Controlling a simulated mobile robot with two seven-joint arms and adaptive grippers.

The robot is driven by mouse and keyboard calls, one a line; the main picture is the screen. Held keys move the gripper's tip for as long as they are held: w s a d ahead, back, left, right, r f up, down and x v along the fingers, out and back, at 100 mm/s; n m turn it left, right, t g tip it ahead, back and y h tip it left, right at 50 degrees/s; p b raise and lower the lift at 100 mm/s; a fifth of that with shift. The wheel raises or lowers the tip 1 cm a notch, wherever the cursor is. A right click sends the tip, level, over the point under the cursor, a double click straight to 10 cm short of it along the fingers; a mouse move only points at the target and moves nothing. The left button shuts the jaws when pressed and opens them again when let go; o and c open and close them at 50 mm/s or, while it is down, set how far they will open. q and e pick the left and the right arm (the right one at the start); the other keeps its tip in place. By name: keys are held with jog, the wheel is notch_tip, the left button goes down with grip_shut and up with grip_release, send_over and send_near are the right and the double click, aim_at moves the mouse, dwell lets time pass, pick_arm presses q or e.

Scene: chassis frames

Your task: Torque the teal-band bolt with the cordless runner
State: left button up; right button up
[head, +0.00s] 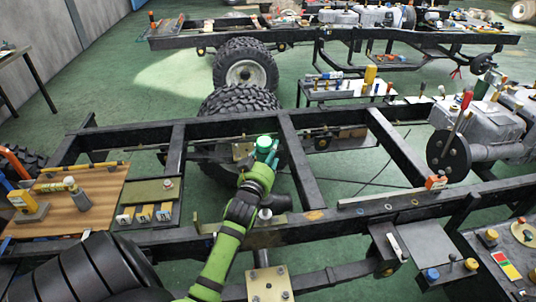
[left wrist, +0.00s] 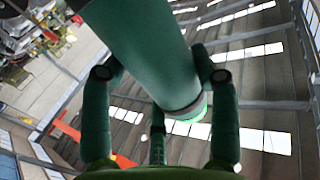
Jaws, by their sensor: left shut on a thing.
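My left gripper (head: 262,162) is over the middle of the black chassis frame (head: 365,203). Its fingers are shut on a green cylinder (head: 264,143), which looks like part of the cordless runner. In the left wrist view the dark green cylinder (left wrist: 150,50) lies between the fingers (left wrist: 160,85), tilted, with a bright green ring at one end. A tan plate (head: 269,284) with several bolts sits below the frame's near rail. I cannot make out a teal band on any bolt. My right gripper is not in view.
A wooden board (head: 100,205) with tools and a tray (head: 170,218) with yellow-white blocks lie at the left. A tyre (head: 240,100) stands behind the gripper. A grey engine block (head: 485,120) is at the right. A panel with buttons (head: 505,260) is at the lower right.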

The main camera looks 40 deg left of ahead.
pick_arm(q)
jog(key=shift+s+d+f+b, duration=0.1)
jog(key=shift+f+b, duration=0.2)
jog(key=shift+b, duration=0.05)
dwell(0.6)
jog(key=shift+f+p, duration=0.2)
jog(key=shift+p, duration=0.25)
dwell(1.7)
jog(key=shift+r, duration=0.1)
jog(key=shift+r+p, duration=0.75)
jog(key=shift+p, duration=0.15)
jog(key=shift+r+p, duration=0.45)
jog(key=shift+r, duration=0.2)
jog(key=shift+r+p, duration=0.35)
